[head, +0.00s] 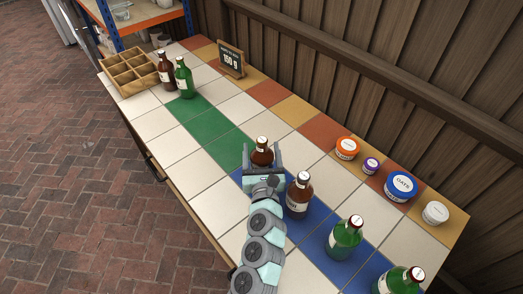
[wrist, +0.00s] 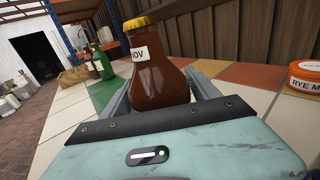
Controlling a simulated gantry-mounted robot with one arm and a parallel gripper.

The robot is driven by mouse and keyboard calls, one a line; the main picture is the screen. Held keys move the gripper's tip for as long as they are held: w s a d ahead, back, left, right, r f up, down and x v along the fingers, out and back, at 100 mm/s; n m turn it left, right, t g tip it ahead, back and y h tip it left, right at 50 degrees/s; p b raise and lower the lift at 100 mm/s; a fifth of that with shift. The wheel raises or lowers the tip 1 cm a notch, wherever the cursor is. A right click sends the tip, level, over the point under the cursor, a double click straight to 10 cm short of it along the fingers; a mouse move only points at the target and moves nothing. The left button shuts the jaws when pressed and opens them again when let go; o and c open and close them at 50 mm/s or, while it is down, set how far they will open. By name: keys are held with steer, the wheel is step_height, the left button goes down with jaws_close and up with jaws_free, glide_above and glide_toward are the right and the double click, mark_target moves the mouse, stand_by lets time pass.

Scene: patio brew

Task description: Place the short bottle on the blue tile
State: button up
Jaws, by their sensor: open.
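A short brown bottle (head: 262,150) with a pale cap stands between the fingers of my gripper (head: 262,157). In the wrist view this bottle (wrist: 160,72) has a yellow cap and a white label, with a finger on each side. My gripper is open around it; I cannot tell whether either finger touches it. The bottle's base is hidden behind my gripper in both views. A row of blue tiles (head: 317,222) runs from my gripper toward the lower right. A taller brown bottle (head: 298,197) and a green bottle (head: 343,240) stand on this row.
Another green bottle (head: 402,281) stands at the lower right. Lidded tubs (head: 400,187) line the wall side. Green tiles (head: 208,137) lie beyond my gripper, mostly clear. A brown bottle (head: 166,72), a green bottle (head: 184,77) and a wooden crate (head: 121,76) stand at the far end.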

steer(key=s+p, duration=0.1)
steer(key=s, duration=0.7)
steer(key=s+d+p, duration=0.1)
steer(key=s, duration=0.3)
steer(key=shift+p, duration=0.3)
steer(key=shift+r, duration=0.1)
